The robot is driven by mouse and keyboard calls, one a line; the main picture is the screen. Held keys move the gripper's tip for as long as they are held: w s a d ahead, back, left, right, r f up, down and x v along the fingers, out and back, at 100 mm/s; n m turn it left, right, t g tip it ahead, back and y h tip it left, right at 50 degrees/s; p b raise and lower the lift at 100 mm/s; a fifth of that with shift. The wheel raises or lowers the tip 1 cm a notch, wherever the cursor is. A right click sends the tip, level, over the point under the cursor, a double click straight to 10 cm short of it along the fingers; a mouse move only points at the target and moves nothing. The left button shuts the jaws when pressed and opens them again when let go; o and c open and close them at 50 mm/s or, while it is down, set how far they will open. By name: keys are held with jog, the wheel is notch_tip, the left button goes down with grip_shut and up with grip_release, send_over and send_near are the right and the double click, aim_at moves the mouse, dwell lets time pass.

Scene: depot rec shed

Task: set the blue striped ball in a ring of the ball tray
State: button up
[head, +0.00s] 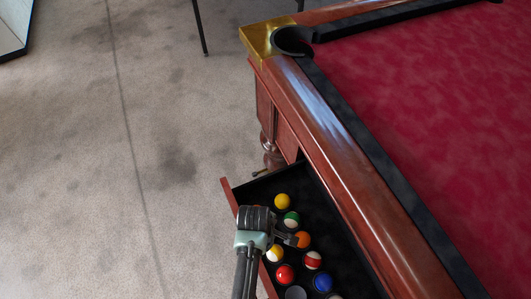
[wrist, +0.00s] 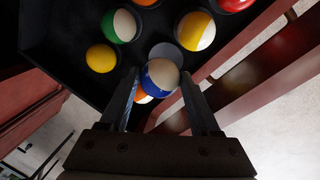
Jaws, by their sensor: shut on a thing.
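The blue striped ball (wrist: 160,75), white with a blue band, sits between the two fingers of my gripper (wrist: 159,80), which is shut on it. In the head view my gripper (head: 284,238) is over the left side of the ball tray (head: 318,208), and the held ball is hidden there. The ball tray is a black open drawer in the pool table; its bare floor also shows in the wrist view (wrist: 68,28). An empty grey ring (wrist: 166,51) shows just beyond the held ball, partly covered by it. I cannot tell the ball's height above the tray.
Around that ring sit a green striped ball (head: 291,218), a yellow ball (head: 283,200), an orange ball (head: 302,239) and a yellow striped ball (head: 275,253). Nearer are red (head: 285,273) and blue (head: 323,282) balls. The table rail (head: 325,150) rises on the right.

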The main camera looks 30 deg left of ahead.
jog(key=o, duration=1.5)
jog(key=shift+o, duration=0.2)
notch_tip(320, 180, up, 13)
jog(key=s+p, duration=0.2)
jog(key=p, duration=0.1)
jog(key=shift+s+f+p, duration=0.15)
jog(key=shift+s+p, duration=0.1)
jog(key=shift+p, duration=0.15)
jog(key=shift+a, duration=0.1)
